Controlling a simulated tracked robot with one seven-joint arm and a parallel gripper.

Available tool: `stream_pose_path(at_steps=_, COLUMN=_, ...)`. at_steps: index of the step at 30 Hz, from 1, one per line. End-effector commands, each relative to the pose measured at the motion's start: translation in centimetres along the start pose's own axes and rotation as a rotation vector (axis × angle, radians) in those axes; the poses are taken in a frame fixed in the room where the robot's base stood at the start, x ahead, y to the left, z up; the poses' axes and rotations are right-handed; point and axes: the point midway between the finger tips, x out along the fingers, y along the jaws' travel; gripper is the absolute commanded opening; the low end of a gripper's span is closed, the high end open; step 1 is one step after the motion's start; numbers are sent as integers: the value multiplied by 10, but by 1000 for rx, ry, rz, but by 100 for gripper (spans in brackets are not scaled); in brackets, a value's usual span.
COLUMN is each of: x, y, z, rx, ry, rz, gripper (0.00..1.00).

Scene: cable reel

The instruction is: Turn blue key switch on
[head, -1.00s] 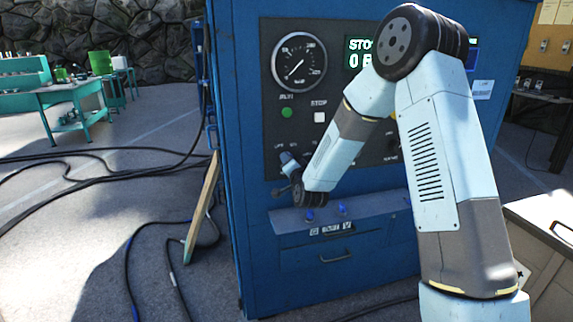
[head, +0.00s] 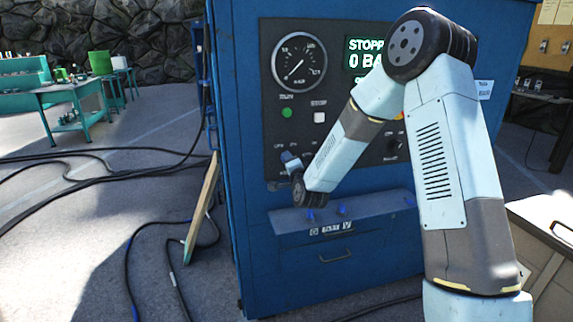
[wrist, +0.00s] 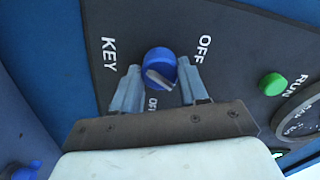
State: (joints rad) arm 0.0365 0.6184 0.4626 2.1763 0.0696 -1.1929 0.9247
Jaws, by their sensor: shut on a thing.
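The blue key switch (wrist: 161,62) is a round knob on the dark panel in the wrist view, beside the printed word KEY. A pale bar crosses its lower face, and lettering that reads OFF stands to its right. My gripper (wrist: 159,76) has one finger on each side of the knob and is shut on it. In the head view my gripper (head: 287,160) is at the left part of the panel, and the arm hides the switch there. The knob's exact setting is hard to tell.
The blue cabinet (head: 290,280) has a dark panel with a gauge (head: 299,61), a green button (head: 287,112), a white button (head: 319,117) and a display (head: 366,53) reading STOPP and 0 BA. A sloping shelf (head: 375,203) with blue knobs juts out below. Cables lie on the floor at left.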

Motion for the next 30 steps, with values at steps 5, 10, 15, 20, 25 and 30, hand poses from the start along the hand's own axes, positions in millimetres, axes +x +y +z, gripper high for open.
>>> stream_pose_path(at_steps=5, x=-2, y=6, z=-1, rx=0, ry=1, rz=12, gripper=46)
stream_pose_path(at_steps=10, x=-1, y=4, z=-1, rx=0, ry=1, rz=9, gripper=63)
stream_pose_path(at_steps=15, x=-1, y=3, z=-1, rx=-1, ry=1, rz=6, gripper=69)
stream_pose_path(at_steps=20, x=-1, y=2, z=0, rx=-1, ry=1, rz=4, gripper=69)
stream_pose_path(at_steps=25, x=-15, y=2, z=0, rx=-2, ry=0, rz=4, gripper=69)
stream_pose_path(at_steps=30, x=-45, y=2, z=0, rx=-2, ry=-1, rz=5, gripper=69)
